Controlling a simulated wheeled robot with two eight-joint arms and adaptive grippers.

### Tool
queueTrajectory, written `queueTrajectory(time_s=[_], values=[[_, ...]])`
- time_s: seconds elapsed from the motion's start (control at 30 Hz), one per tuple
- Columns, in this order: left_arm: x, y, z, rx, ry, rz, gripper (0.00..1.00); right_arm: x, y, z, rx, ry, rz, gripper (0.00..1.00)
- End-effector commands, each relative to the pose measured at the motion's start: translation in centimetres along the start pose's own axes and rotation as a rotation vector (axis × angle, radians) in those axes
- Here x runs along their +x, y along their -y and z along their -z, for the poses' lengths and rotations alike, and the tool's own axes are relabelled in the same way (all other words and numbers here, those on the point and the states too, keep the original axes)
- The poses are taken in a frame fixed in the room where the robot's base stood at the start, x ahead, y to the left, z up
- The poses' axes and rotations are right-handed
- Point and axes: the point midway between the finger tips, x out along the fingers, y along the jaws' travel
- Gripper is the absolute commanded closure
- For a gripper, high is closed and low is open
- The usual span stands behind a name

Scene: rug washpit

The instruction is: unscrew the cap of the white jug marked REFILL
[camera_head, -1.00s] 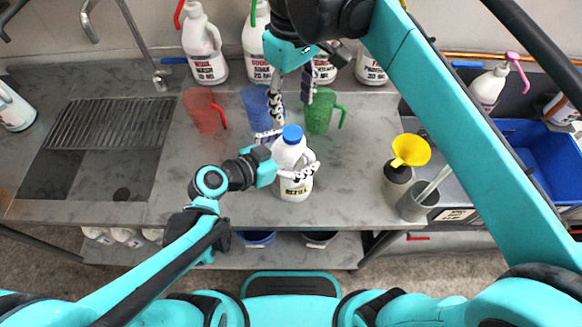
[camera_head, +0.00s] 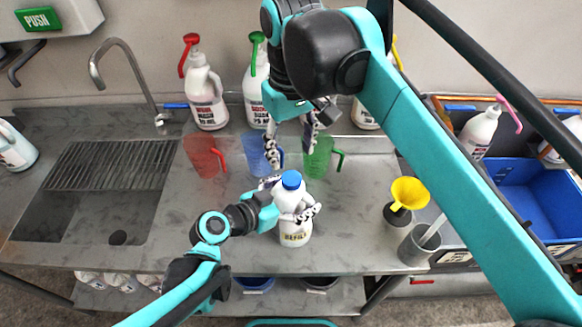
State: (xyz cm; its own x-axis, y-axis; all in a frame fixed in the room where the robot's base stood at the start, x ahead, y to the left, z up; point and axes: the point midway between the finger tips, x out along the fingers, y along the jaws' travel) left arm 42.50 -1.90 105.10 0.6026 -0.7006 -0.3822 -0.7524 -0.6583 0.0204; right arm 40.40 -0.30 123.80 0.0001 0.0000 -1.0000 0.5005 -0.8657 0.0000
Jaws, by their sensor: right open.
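The white jug marked REFILL (camera_head: 295,234) stands upright on the grey counter. Its blue cap (camera_head: 291,180) is on its top. My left gripper (camera_head: 289,199) has its fingers around the upper part of the jug, one on the far side and one across the front, and looks shut on it. My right gripper (camera_head: 288,151) is open and empty, pointing down above and behind the cap, apart from it. Part of the far side of the jug is hidden.
Red (camera_head: 204,156), blue (camera_head: 260,155) and green (camera_head: 318,157) measuring jugs stand just behind. Pump bottles (camera_head: 206,100) line the wall. A yellow funnel (camera_head: 408,192) and metal cup (camera_head: 417,246) stand right; a sink (camera_head: 85,205) lies left. Counter front-left of the jug is clear.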

Motion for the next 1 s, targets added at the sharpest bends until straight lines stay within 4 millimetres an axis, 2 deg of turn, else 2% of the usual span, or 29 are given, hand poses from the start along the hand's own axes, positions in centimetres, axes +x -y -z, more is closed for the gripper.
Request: queueTrajectory(time_s=[0.7,0.9,1.0], values=[[0.01,0.00,-0.02,0.000,0.001,0.000,0.89,0.00,-0.06,0.01,1.734,0.002,0.000,0.46],[0.01,0.00,-0.02,0.000,0.001,0.000,0.89,0.00,-0.08,0.01,2.165,0.002,0.000,0.46],[0.01,0.00,-0.02,0.000,0.001,0.000,0.89,0.00,-0.08,0.01,2.318,0.002,0.000,0.46]])
